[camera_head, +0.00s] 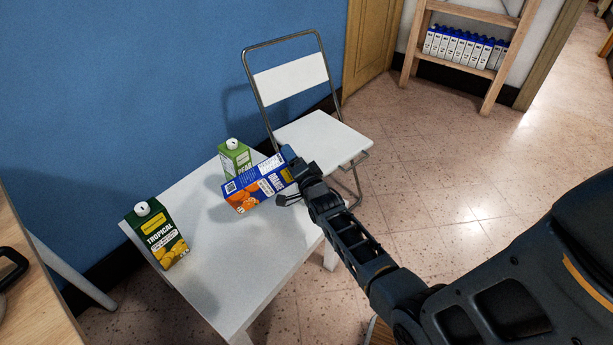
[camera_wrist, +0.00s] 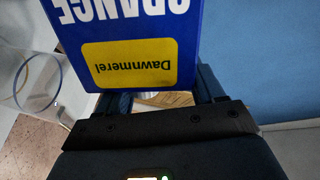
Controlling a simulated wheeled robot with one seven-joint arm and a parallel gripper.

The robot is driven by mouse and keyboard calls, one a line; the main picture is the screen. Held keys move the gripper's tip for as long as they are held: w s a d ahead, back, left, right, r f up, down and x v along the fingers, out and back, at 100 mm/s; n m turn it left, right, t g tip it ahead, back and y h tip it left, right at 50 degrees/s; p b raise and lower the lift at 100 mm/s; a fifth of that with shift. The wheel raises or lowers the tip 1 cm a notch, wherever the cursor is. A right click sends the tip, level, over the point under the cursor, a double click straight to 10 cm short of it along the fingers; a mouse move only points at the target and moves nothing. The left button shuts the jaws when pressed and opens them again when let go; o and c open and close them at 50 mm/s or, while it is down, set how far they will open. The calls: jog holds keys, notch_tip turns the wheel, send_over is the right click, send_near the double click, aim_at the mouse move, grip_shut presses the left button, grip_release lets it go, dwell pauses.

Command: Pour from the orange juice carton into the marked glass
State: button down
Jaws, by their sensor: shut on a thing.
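The blue orange juice carton (camera_head: 250,190) is tipped far over, almost on its side, above the white table. My gripper (camera_head: 287,177) is shut on it. In the wrist view the carton (camera_wrist: 120,25) fills the upper middle, its lettering upside down, between the fingers of my gripper (camera_wrist: 160,98). A clear glass (camera_wrist: 35,85) with a bluish rim shows at the left of the wrist view, beside the carton and apart from it there. I cannot make out a mark on it. The glass is not visible in the head view. The carton's spout is hidden in both views.
A green pear carton (camera_head: 235,158) stands just behind the held carton. A dark green tropical carton (camera_head: 157,235) stands at the left of the white table (camera_head: 225,285). A folding chair (camera_head: 310,130) is close behind. The table's front part is clear.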

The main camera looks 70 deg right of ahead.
jog(key=shift+s+d+r+m+p, duration=0.1)
jog(key=shift+d+r+m+p, duration=0.1)
jog(key=shift+m+p, duration=0.35)
jog(key=shift+s+d+r+m+p, duration=0.1)
jog(key=shift+d+r+m+p, duration=0.1)
jog(key=shift+m+p, duration=0.3)
dwell(3.4)
jog(key=shift+s+f+m, duration=0.1)
jog(key=shift+f+m, duration=0.05)
jog(key=shift+m, duration=0.2)
dwell(3.2)
